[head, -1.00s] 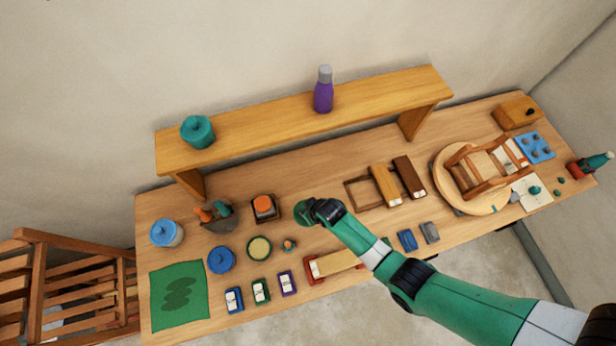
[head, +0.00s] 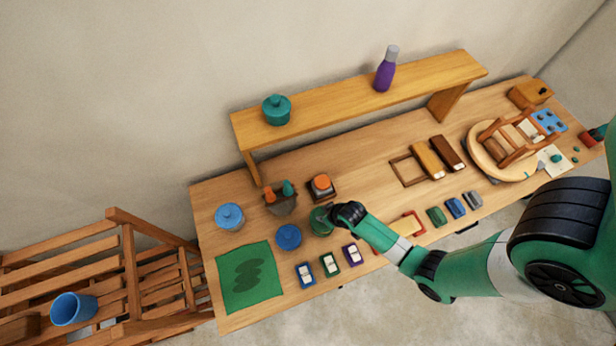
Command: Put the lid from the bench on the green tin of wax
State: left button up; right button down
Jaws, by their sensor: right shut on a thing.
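The green tin of wax stands on the bench (head: 385,150) just right of a blue tin (head: 289,237). A green round lid (head: 319,222) is over the tin's mouth, and no pale wax shows. My right gripper (head: 336,214) is at the right side of the lid, shut on it. I cannot tell whether the lid rests fully on the rim. The gripper hides part of the lid and the tin. My left gripper is not in view.
An orange-topped jar (head: 321,186) stands close behind the tin. Small blue, green and purple boxes (head: 329,264) lie in front. A raised shelf (head: 345,101) holds a teal pot (head: 277,109) and purple bottle (head: 385,73).

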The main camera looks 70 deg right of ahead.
jog(key=shift+s+d, duration=0.2)
jog(key=shift+d, duration=0.05)
jog(key=shift+f, duration=0.8)
notch_tip(320, 180, down, 5)
jog(key=b, duration=0.4)
jog(key=shift+b, duration=0.4)
jog(key=shift+f+b, duration=0.45)
jog(key=shift+f, duration=0.2)
grip_release()
dwell(0.5)
